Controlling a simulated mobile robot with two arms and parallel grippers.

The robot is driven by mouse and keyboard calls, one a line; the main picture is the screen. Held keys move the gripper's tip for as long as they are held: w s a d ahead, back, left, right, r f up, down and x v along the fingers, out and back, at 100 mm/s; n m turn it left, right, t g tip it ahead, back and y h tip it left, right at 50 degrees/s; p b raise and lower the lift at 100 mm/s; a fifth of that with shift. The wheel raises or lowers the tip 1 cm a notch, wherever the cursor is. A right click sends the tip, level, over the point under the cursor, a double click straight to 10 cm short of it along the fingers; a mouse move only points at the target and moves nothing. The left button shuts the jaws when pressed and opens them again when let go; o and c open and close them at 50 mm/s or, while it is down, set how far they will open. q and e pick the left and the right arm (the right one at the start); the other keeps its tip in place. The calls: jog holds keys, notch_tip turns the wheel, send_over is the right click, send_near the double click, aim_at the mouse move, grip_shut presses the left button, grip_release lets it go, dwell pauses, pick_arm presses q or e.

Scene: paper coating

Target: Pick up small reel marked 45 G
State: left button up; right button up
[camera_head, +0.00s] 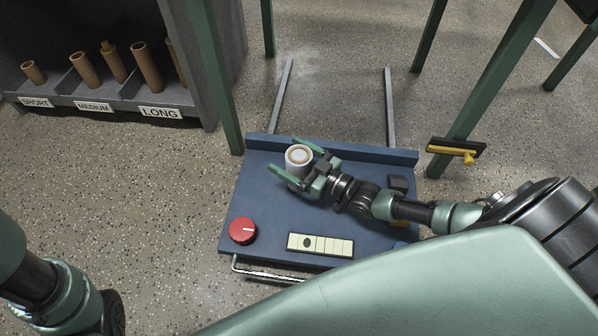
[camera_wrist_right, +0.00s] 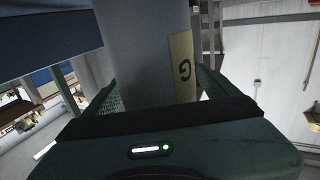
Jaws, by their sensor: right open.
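The small reel (camera_head: 299,155) is a white roll with a brown core, standing upright on the blue cart top. In the right wrist view the reel (camera_wrist_right: 143,50) is a large grey-white cylinder with a cream label (camera_wrist_right: 182,66) that reads "G"; the rest of the marking is hidden. My right gripper (camera_head: 289,158) is open, with its green fingers on either side of the reel. Contact between the fingers and the reel cannot be told. My left arm shows at the lower left of the head view, but its gripper is out of view.
The blue cart (camera_head: 262,190) also carries a red dial (camera_head: 243,230) and a cream strip (camera_head: 320,244) with a dark oval. A raised edge (camera_head: 340,149) runs along its back. A grey rack (camera_head: 130,97) holds several brown cores at the upper left. Green posts (camera_head: 214,75) stand nearby.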

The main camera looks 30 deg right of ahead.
jog(key=c, duration=1.7)
jog(key=shift+o, duration=0.2)
jog(key=shift+r, duration=0.1)
